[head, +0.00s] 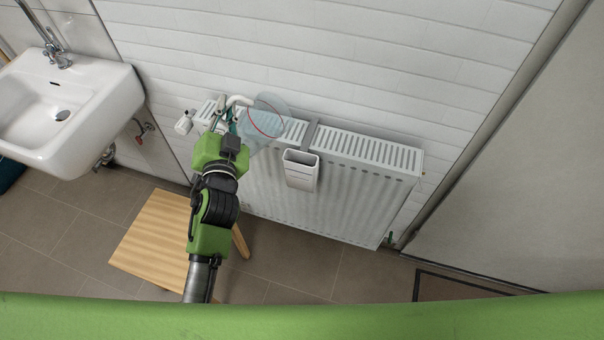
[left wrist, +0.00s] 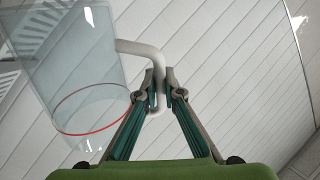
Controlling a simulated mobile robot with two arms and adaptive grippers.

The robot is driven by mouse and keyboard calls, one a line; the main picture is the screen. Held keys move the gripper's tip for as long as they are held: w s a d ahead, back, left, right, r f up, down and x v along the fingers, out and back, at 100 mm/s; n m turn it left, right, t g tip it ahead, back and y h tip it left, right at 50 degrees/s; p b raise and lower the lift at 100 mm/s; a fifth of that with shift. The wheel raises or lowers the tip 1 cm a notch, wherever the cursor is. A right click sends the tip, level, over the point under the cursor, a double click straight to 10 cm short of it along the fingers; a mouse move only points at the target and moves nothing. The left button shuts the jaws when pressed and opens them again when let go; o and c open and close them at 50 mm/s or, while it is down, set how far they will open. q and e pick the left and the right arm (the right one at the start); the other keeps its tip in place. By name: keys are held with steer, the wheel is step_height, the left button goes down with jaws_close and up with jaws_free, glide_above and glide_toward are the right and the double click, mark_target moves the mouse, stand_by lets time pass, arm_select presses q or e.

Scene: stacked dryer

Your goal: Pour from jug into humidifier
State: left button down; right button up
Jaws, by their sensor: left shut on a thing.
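The jug (head: 266,117) is clear, bluish and see-through, with a red line around it and a white handle. It is held up over the left part of the radiator top, left of the humidifier. In the left wrist view the jug (left wrist: 80,65) fills the upper left, and its handle (left wrist: 152,52) runs between my fingers. My left gripper (head: 231,122) is shut on this handle; its fingertips also show in the wrist view (left wrist: 163,88). I cannot tell how much water is inside. The humidifier (head: 301,172) is a white, open-topped box hanging on the radiator's front. My right gripper is out of view.
The white radiator (head: 345,195) stands along the white panelled wall. A wooden stool (head: 150,240) is below my left arm. A white sink (head: 65,108) is at the left. The space above the radiator, right of the jug, is clear.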

mark_target(243, 115)
arm_select(q)
steer(key=shift+d+r, duration=0.15)
steer(key=shift+r, duration=0.15)
stand_by(0.4)
steer(key=shift+d+r+m+p, duration=0.15)
steer(key=shift+d+m+p, duration=0.15)
steer(key=shift+m, duration=0.4)
steer(key=shift+d, duration=0.15)
stand_by(0.4)
steer(key=shift+d+m, duration=0.25)
steer(key=shift+m, duration=0.25)
steer(key=shift+w+d, duration=0.1)
steer(key=shift+d, duration=0.05)
steer(key=shift+d+m, duration=0.1)
steer(key=shift+m, duration=0.2)
steer(key=shift+d+m, duration=0.5)
steer(key=shift+m, duration=0.1)
stand_by(0.9)
